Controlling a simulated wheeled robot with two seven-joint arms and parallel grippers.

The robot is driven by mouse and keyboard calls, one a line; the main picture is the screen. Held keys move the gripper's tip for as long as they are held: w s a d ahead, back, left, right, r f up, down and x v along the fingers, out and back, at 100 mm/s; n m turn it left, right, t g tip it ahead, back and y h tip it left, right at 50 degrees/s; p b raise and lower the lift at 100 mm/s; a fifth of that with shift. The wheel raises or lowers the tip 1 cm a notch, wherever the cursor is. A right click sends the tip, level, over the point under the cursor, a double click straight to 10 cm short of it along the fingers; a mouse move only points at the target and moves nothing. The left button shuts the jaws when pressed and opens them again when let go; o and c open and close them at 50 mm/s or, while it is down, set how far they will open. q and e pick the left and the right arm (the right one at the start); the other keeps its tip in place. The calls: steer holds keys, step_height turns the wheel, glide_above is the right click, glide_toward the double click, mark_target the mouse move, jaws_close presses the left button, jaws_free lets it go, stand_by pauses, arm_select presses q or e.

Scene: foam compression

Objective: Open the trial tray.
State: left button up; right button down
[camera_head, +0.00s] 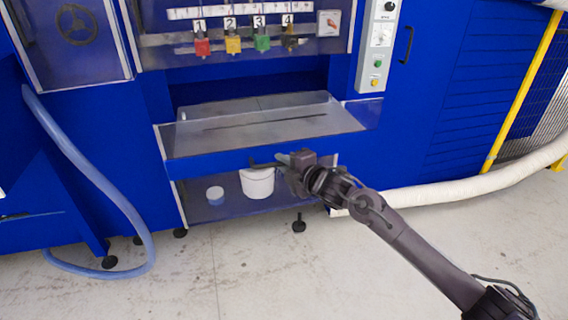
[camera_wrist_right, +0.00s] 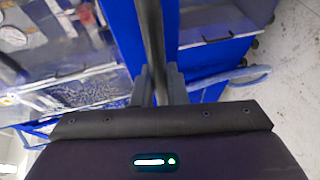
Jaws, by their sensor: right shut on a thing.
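The trial tray (camera_head: 215,166) shows as a wide blue front panel below a grey, see-through top on the blue machine. I cannot tell how far it is open. A dark bar handle (camera_head: 262,165) runs along its front; in the right wrist view the bar (camera_wrist_right: 152,35) runs down between the fingers. My right gripper (camera_head: 284,160) reaches in from the lower right and is shut on this bar near its right part. Its two grey fingers (camera_wrist_right: 161,86) press on the bar from both sides. My left gripper is not in view.
Below the tray, a white bucket (camera_head: 257,182) and a small white tub (camera_head: 215,195) stand on a lower shelf. Numbered coloured valves (camera_head: 233,44) are above. A blue hose (camera_head: 95,180) hangs at left; a white hose (camera_head: 470,189) lies at right. The floor in front is clear.

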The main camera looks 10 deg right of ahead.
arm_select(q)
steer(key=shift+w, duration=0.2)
arm_select(e)
steer(key=c, duration=1.5)
jaws_free()
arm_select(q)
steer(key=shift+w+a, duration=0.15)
arm_select(e)
steer(key=shift+o, duration=0.2)
steer(key=shift+s+d, duration=0.1)
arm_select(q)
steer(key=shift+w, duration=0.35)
arm_select(e)
steer(key=v, duration=0.7)
steer(key=shift+s, duration=0.2)
steer(key=shift+d, duration=0.1)
